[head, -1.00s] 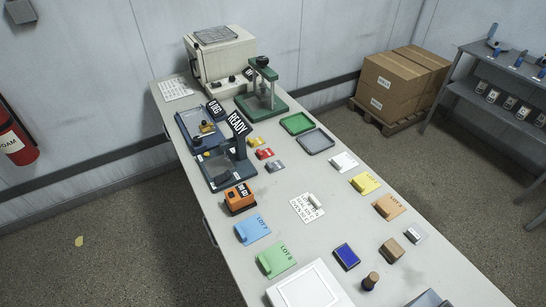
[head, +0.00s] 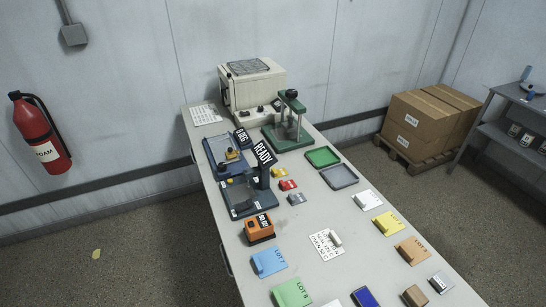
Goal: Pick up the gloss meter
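The gloss meter appears to be the small orange box (head: 259,230) with a dark label panel bearing white characters. It stands upright on the near left part of the long grey table (head: 299,239), close to its left edge. The blue LOT 7 card (head: 268,262) lies just in front of it, and a dark blue device (head: 246,197) with a READY sign stands behind it. Nothing touches the orange box from above. Neither of my grippers shows in the head view.
Another blue device (head: 227,153), a green press (head: 289,130) and a beige oven (head: 252,88) stand at the table's far end. Green (head: 323,157) and grey (head: 339,177) trays lie along the right edge. A fire extinguisher (head: 42,135) hangs at left; cartons (head: 430,120) stand at right.

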